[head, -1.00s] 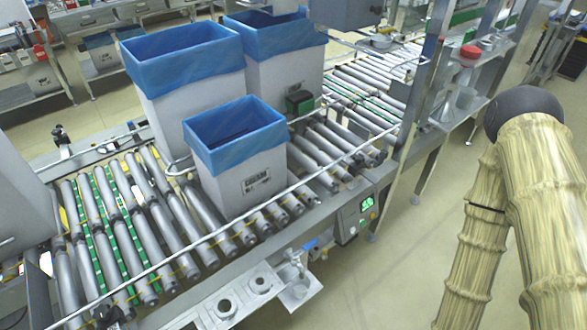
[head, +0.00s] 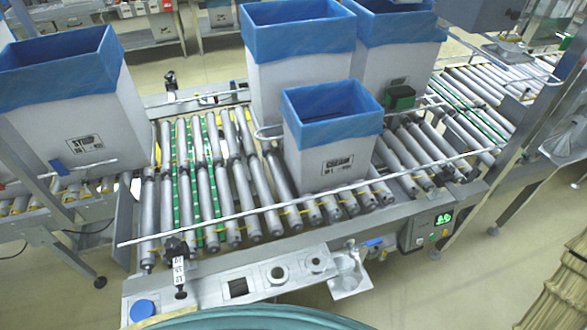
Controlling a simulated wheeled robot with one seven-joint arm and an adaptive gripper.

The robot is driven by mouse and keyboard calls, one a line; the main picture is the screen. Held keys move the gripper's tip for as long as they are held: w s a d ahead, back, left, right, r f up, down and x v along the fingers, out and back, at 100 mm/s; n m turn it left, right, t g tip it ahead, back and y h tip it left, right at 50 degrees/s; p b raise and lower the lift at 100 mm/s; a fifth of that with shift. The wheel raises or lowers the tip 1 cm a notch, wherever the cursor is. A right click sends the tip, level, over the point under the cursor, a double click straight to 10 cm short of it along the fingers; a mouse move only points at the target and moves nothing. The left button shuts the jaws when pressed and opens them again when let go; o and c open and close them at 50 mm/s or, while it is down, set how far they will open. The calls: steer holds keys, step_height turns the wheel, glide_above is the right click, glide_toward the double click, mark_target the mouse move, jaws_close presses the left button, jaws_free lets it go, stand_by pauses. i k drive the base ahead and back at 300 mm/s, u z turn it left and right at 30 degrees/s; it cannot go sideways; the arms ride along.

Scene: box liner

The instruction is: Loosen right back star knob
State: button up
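A dark knob-like clamp (head: 171,80) stands at the back left of the roller conveyor (head: 215,190), by the end of the back guide rail. A second dark knob (head: 177,247) sits on a small post at the front left, by the front guide rail. Both are too small to tell whether they are star-shaped. I cannot make out a knob at the back right, where the tall boxes hide part of the back rail. My gripper is not in view.
Three white boxes with blue liners stand on the rollers: a small one (head: 335,160), a tall one (head: 285,85) and another tall one (head: 405,60). Another lined box (head: 90,130) stands at the left. A green-lit display (head: 443,219) is at the front right. Floor shows in front.

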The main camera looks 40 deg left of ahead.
mark_target(172, 244)
steer(key=u, duration=1.1)
steer(key=k, duration=0.95)
steer(key=u, duration=1.2)
steer(key=i, duration=0.5)
steer(key=u, duration=0.05)
